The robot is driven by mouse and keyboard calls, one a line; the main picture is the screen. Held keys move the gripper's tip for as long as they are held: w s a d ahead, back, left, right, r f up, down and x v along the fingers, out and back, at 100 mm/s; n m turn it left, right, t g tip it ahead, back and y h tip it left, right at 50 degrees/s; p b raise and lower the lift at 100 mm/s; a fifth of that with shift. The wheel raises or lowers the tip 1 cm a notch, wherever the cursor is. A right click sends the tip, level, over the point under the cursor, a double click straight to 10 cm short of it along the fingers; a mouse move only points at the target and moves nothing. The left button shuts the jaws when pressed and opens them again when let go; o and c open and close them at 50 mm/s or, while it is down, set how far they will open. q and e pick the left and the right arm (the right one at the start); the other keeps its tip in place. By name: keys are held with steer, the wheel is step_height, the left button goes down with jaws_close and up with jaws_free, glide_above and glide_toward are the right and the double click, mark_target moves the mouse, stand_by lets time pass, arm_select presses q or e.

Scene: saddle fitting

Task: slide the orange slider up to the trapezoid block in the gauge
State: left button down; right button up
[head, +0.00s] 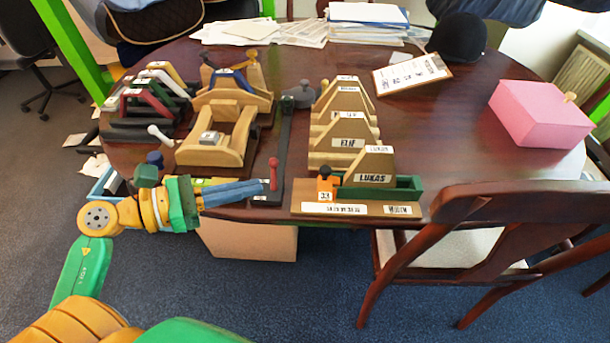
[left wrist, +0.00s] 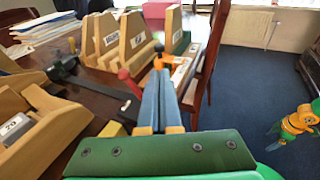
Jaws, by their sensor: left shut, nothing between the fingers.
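The gauge is a wooden base (head: 350,208) with white labels and a green channel (head: 408,188) at the table's front edge. The trapezoid block (head: 370,170), labelled LUKAS, stands upright in the channel. The orange slider (head: 325,183) is at the gauge's left end, left of the block; a small gap appears between them. My left gripper (head: 263,187) has blue fingers, shut and empty, left of the slider. In the left wrist view its fingers (left wrist: 160,74) point toward the orange slider (left wrist: 159,62); contact is unclear.
A dark lever tool with a red handle (head: 273,174) stands close to my left fingertips. Wooden trapezoid blocks (head: 345,115) stand behind the gauge. A wooden fixture (head: 215,150) is at the left. A chair (head: 480,235) stands at the right front; a pink box (head: 540,115) is at the far right.

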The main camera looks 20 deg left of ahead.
mark_target(321, 172)
arm_select(q)
steer(key=p+x, duration=0.2)
steer(key=x, duration=0.8)
steer(key=shift+w+d+r+p, duration=0.1)
steer(key=shift+w+p, duration=0.1)
steer(key=shift+p, duration=0.1)
steer(key=shift+w+d+f, duration=0.25)
steer(key=shift+w+d, duration=0.15)
steer(key=shift+d, duration=0.05)
arm_select(e)
step_height(321, 172, up, 3)
steer(key=shift+r, duration=0.1)
